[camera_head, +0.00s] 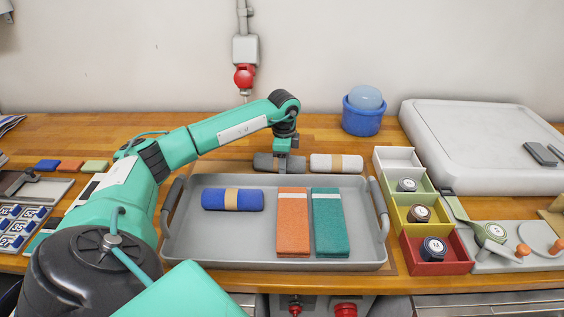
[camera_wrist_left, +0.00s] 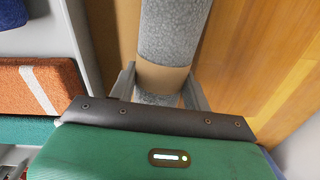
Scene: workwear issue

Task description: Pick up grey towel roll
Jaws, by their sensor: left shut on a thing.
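The grey towel roll (camera_head: 265,161) with a tan band lies on the wooden table behind the grey tray. In the left wrist view the grey towel roll (camera_wrist_left: 173,30) runs away from the gripper, its tan band close to the fingers. My left gripper (camera_head: 284,155) reaches down over it from above. In the left wrist view my left gripper (camera_wrist_left: 160,92) has one finger on each side of the roll, shut on it around the band. I cannot tell whether the roll is clear of the table. My right gripper is not in view.
The grey tray (camera_head: 375,252) holds a blue roll (camera_head: 232,199), an orange folded towel (camera_head: 293,222) and a teal one (camera_head: 329,222). A white roll (camera_head: 336,163) lies right of the gripper. Coloured bins (camera_head: 436,268) stand right of the tray, a blue tub (camera_head: 362,120) behind.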

